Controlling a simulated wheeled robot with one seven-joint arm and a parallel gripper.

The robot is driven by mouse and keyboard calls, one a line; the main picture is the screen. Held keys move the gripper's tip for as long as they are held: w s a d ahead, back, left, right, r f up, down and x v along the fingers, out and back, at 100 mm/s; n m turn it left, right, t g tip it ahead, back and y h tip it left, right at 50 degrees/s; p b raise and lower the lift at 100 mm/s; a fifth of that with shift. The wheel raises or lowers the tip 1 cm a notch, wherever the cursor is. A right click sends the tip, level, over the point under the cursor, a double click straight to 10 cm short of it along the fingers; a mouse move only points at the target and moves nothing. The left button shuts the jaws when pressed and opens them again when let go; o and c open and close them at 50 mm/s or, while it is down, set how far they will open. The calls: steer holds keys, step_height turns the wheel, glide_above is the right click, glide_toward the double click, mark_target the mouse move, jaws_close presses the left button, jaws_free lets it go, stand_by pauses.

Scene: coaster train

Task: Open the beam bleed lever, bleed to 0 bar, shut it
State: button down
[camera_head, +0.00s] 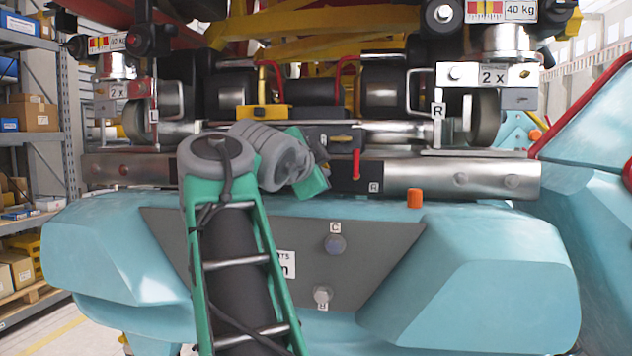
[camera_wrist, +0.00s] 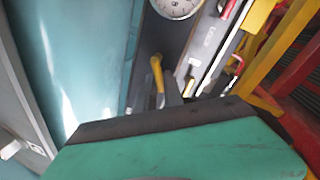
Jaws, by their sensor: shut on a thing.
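A yellow lever (camera_wrist: 157,74) stands in the middle of the wrist view, beside the turquoise body, and I take it for the bleed lever. My gripper (camera_wrist: 170,92) is shut at this lever; a dark finger shows right beside it, and the gripper's green body hides the lower part. A round white pressure gauge (camera_wrist: 178,6) is cut off at the top; its reading is too small and blurred to tell. In the head view my gripper (camera_head: 318,158) reaches in at the beam (camera_head: 455,180), and my wrist hides the contact.
A red lever (camera_head: 356,165) hangs on a black block right of my gripper. An orange cap (camera_head: 414,198) stands on the turquoise housing (camera_head: 490,290). Wheels, metal brackets and a yellow block (camera_head: 264,113) crowd the space behind. Shelves (camera_head: 35,130) stand at the left.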

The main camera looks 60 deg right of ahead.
steer(key=m+b, duration=0.1)
steer(key=f+m+b, duration=0.1)
steer(key=m+b, duration=0.1)
steer(key=shift+s+d+f+t+b, duration=0.2)
steer(key=shift+f+t+b, duration=0.1)
steer(key=shift+b, duration=0.1)
steer(key=shift+m+t+y+b, duration=0.3)
steer(key=shift+m+b, duration=0.5)
steer(key=shift+m, duration=0.1)
steer(key=c, duration=1.5)
jaws_free()
steer(key=shift+a, duration=0.1)
steer(key=p+v, duration=0.1)
steer(key=v, duration=0.6)
steer(key=shift+r, duration=0.2)
steer(key=shift+s+a, duration=0.25)
steer(key=shift+a, duration=0.1)
